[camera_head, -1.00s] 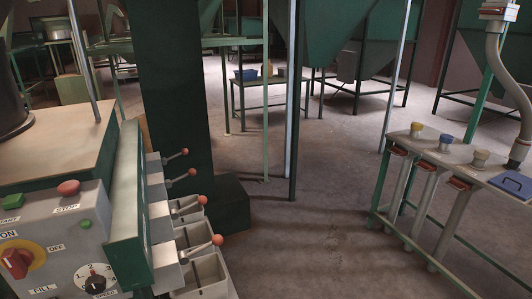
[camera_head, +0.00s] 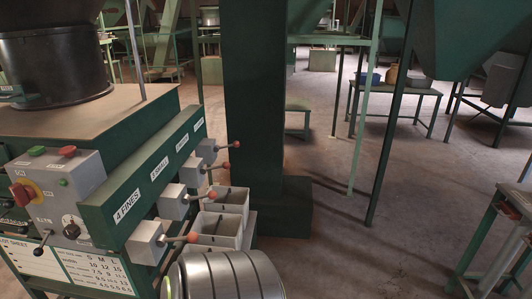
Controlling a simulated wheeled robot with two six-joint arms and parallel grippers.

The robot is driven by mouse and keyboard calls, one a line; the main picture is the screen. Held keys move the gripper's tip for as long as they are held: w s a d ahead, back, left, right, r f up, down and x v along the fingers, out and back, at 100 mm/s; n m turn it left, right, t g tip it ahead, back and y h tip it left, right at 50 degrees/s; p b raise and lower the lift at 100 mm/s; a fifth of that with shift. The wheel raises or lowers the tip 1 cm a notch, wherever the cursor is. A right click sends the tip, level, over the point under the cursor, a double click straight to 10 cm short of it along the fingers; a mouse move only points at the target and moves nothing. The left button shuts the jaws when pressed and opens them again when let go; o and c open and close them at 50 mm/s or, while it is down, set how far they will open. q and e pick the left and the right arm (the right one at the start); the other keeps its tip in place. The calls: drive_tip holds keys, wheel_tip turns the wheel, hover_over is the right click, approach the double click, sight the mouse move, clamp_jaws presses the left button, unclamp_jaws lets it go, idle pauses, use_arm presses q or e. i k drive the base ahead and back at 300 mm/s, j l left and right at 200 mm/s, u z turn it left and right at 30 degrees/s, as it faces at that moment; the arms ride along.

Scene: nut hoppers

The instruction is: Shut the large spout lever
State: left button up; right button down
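Several spout levers with red-orange knobs stick out to the right from grey spout boxes along the green side rail of the machine (camera_head: 150,170). The nearest lever (camera_head: 186,238) is under the label "4 FINES" and the second lever (camera_head: 203,196) is by "3 SMALL". Farther back are a third lever (camera_head: 217,166) and the farthest lever (camera_head: 228,146). The labels above those two are too small to read, so I cannot tell for sure which is the large one. Neither of my grippers is in view.
Grey bins (camera_head: 216,229) stand under the spouts. A control panel (camera_head: 58,195) is on the machine's front. A green column (camera_head: 254,100) stands behind the spouts. Open floor (camera_head: 370,230) lies to the right.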

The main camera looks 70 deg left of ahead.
sight(236, 144)
drive_tip(key=i+j+u, duration=0.1)
drive_tip(key=i+u, duration=0.65)
drive_tip(key=u, duration=0.15)
drive_tip(key=i+l+u, duration=0.2)
drive_tip(key=i+u, duration=0.25)
drive_tip(key=i+j+u, duration=0.15)
drive_tip(key=u, duration=0.3)
drive_tip(key=i+u, duration=0.3)
drive_tip(key=u, duration=0.15)
drive_tip(key=i+u, duration=0.2)
drive_tip(key=u, duration=0.3)
drive_tip(key=i+l+u, duration=0.15)
drive_tip(key=u, duration=0.3)
drive_tip(key=i+j+u, duration=0.1)
drive_tip(key=i+u, duration=0.15)
drive_tip(key=u, duration=0.2)
drive_tip(key=i+u, duration=0.25)
drive_tip(key=u, duration=0.15)
drive_tip(key=i+l+u, duration=0.1)
drive_tip(key=i+u, duration=0.15)
drive_tip(key=u, duration=0.2)
